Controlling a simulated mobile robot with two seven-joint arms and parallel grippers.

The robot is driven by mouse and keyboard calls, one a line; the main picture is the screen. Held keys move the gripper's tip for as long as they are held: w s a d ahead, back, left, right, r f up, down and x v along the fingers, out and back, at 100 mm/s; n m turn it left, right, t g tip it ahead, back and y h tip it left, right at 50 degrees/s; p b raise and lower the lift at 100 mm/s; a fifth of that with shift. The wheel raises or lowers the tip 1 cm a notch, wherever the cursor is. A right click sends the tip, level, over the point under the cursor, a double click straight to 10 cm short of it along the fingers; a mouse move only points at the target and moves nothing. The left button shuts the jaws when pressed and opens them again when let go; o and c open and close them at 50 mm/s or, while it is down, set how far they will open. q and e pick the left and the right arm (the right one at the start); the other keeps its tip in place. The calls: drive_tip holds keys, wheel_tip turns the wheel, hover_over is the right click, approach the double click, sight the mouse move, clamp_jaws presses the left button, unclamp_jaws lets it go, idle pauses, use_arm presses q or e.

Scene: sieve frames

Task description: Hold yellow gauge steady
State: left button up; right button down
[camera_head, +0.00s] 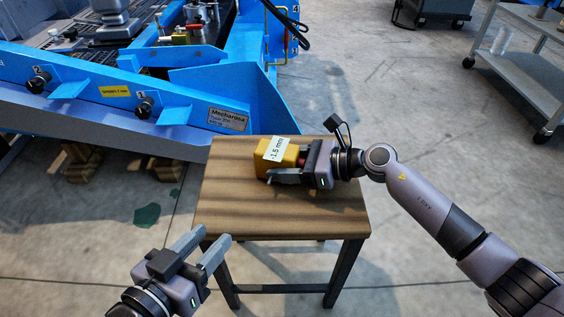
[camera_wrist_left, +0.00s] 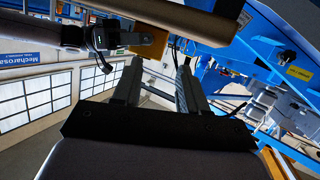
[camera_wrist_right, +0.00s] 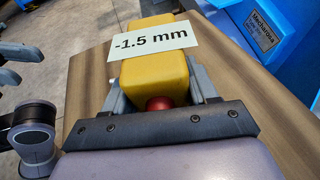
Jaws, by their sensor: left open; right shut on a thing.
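The yellow gauge (camera_head: 285,158) is a yellow block with a white label reading -1.5 mm. It rests on the small wooden table (camera_head: 235,200). My right gripper (camera_head: 284,165) reaches in from the right and is shut on the gauge. In the right wrist view the gauge (camera_wrist_right: 155,75) sits between the two grey fingers, with a red round part at its near end. My left gripper (camera_head: 208,247) is open and empty, in front of the table's left front corner and apart from the gauge. Its spread fingers also show in the left wrist view (camera_wrist_left: 160,85).
A grey cart (camera_head: 525,70) is at the far right. A dark wheeled box (camera_head: 432,12) stands at the back. The table top in front of the gauge is bare, and the floor around is mostly clear.

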idle(0.3)
use_arm(q)
clamp_jaws()
idle(1.6)
